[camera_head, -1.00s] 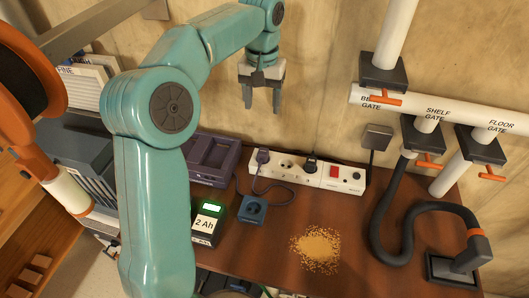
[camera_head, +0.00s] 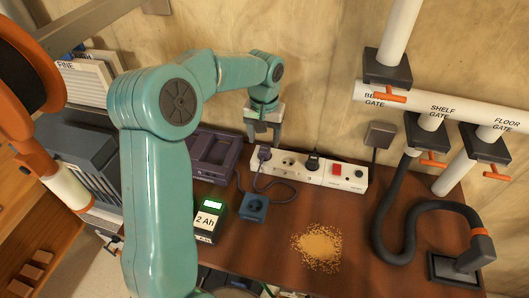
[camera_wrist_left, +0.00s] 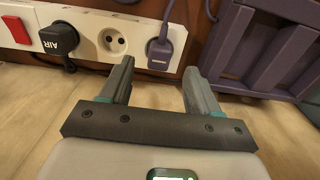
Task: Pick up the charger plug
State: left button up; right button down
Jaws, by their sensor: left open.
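The charger plug (camera_head: 264,154) is purple and sits in the left end of the white power strip (camera_head: 318,173). In the left wrist view the plug (camera_wrist_left: 160,52) shows with its cord, to the right of an empty socket. My left gripper (camera_head: 264,142) is open and empty, pointing down just above the plug in the head view. In the left wrist view its two fingers (camera_wrist_left: 159,72) are spread, with the plug seen in the gap beyond the tips. I cannot tell whether they touch it. My right gripper is not in view.
A black plug marked AIR (camera_wrist_left: 58,40) is in the same strip. The purple charger (camera_head: 212,155) stands left of it. A blue socket box (camera_head: 254,207), a 2 Ah battery (camera_head: 208,220) and a sawdust pile (camera_head: 318,247) are in front. A black hose (camera_head: 385,225) lies right.

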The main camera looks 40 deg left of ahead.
aim_at(265, 148)
pick_arm(q)
notch_tip(265, 148, down, 3)
jog(key=shift+w+f, duration=0.1)
grip_shut()
jog(key=shift+r, duration=0.5)
notch_tip(265, 148, up, 19)
jog(key=p, duration=0.1)
dwell(0.5)
